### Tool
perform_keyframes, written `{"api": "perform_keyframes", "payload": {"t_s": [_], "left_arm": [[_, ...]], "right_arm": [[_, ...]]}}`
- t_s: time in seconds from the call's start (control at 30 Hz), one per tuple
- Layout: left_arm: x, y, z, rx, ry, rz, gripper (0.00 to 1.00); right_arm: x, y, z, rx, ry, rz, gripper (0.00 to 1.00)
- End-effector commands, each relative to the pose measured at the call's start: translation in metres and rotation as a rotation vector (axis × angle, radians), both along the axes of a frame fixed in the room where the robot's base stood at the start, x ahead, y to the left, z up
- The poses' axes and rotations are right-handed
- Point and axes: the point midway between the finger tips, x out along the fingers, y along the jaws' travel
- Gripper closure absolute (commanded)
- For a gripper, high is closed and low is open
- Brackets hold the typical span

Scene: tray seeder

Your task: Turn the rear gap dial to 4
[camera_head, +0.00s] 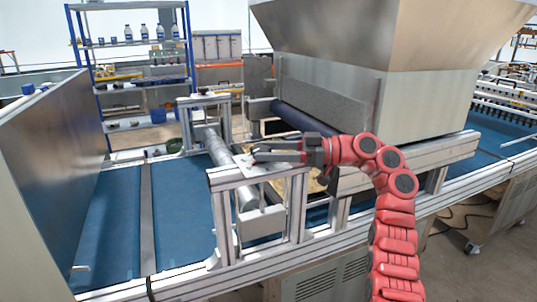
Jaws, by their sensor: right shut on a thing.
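My right gripper (258,154) comes in from the right on its red arm. Its dark fingers reach over the top of an aluminium frame (228,180) that spans the blue belt. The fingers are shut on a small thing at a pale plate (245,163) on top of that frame. It sits where a gap dial would be, but the fingers mostly cover it. Its numbers and pointer setting are too small to read. A grey roller (222,152) runs across the belt inside the frame. My left gripper is not in view.
A large metal hopper (425,100) stands at the right behind my arm. The blue conveyor belt (185,205) runs below, with a tall metal panel (45,160) at left. Blue shelves (135,85) with bottles stand behind. The belt left of the frame is clear.

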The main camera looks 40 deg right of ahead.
Motion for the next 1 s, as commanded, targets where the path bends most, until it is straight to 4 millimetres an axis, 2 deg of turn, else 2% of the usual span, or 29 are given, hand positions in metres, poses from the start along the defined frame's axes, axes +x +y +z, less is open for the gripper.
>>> {"api": "perform_keyframes", "payload": {"t_s": [0.47, 0.5, 0.63, 1.0], "left_arm": [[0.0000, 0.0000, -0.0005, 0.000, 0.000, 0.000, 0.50], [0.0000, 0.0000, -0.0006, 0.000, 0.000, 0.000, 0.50], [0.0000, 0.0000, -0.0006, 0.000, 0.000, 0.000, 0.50], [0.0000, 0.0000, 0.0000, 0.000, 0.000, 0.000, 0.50]], "right_arm": [[0.0002, 0.0007, 0.0002, 0.000, -0.001, 0.013, 0.96], [0.0002, 0.0007, 0.0002, 0.000, -0.001, 0.013, 0.35], [0.0002, 0.0005, 0.0002, 0.000, -0.001, 0.012, 0.12], [0.0010, 0.0011, 0.0003, 0.000, -0.001, 0.011, 0.10]]}}
